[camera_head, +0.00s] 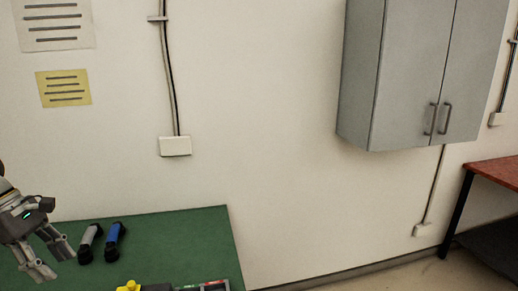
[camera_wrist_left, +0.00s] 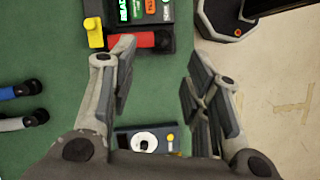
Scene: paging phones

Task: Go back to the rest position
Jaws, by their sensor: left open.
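My left gripper (camera_head: 50,262) is at the lower left of the head view, open and empty above the green table (camera_head: 190,237). In the left wrist view its two fingers (camera_wrist_left: 155,88) stand wide apart with nothing between them. A grey handset (camera_head: 89,243) and a blue handset (camera_head: 114,242) lie side by side on the table, right of the gripper in the head view. They also show at the left edge of the wrist view, blue (camera_wrist_left: 20,90) above grey (camera_wrist_left: 22,121). My right gripper is not in view.
A device with lit labels (camera_wrist_left: 145,12), a yellow knob (camera_wrist_left: 94,32) and a red handset (camera_wrist_left: 148,40) sits on the table. A small dial box (camera_wrist_left: 148,140) lies close by. A grey wall cabinet (camera_head: 405,75) and a red-topped table (camera_head: 497,171) stand at right.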

